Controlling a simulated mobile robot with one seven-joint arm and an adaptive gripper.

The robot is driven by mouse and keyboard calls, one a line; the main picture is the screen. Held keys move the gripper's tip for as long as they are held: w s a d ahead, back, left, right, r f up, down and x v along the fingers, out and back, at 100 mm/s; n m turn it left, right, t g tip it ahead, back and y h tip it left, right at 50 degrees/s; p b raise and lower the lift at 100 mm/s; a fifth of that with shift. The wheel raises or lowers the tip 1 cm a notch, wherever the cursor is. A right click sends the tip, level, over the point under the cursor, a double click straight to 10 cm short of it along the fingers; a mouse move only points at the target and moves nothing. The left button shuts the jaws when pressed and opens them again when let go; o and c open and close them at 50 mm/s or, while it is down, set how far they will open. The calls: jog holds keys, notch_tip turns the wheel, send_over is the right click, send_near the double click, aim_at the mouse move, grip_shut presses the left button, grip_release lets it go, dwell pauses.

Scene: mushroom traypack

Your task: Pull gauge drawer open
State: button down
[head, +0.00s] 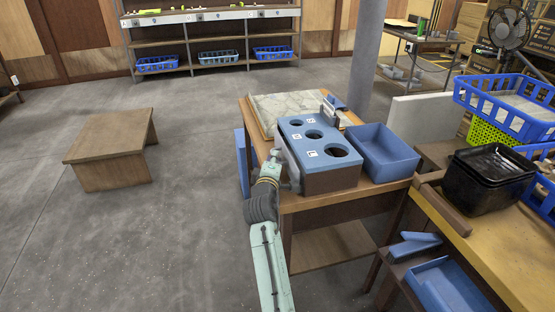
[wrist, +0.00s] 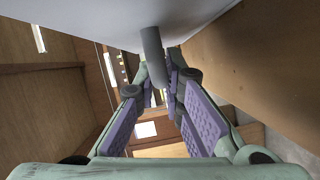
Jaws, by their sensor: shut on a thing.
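The gauge box (head: 318,135) has a blue top with three round holes and a brown body, and stands on a wooden table. A grey panel, apparently the gauge drawer's front (head: 286,158), shows along its left side, partly hidden by my arm. In the wrist view a grey bar-like handle (wrist: 152,45) stands out from a pale surface. My gripper (wrist: 160,92) has its purple-padded fingers closed around the handle's lower end. In the head view my gripper (head: 272,168) is against the box's left side. How far the drawer is out cannot be told.
A blue tray (head: 385,150) stands right of the box, and a marbled board (head: 275,103) lies behind it. A low wooden table (head: 112,145) stands at left, with open floor between. Black trays (head: 490,180) and blue crates crowd the right side.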

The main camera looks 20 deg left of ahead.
jog(key=s+a+b, duration=0.1)
jog(key=s+a, duration=0.6)
jog(key=a, duration=0.4)
jog(key=shift+s, duration=0.25)
jog(key=c, duration=1.7)
grip_release()
jog(key=v, duration=1.2)
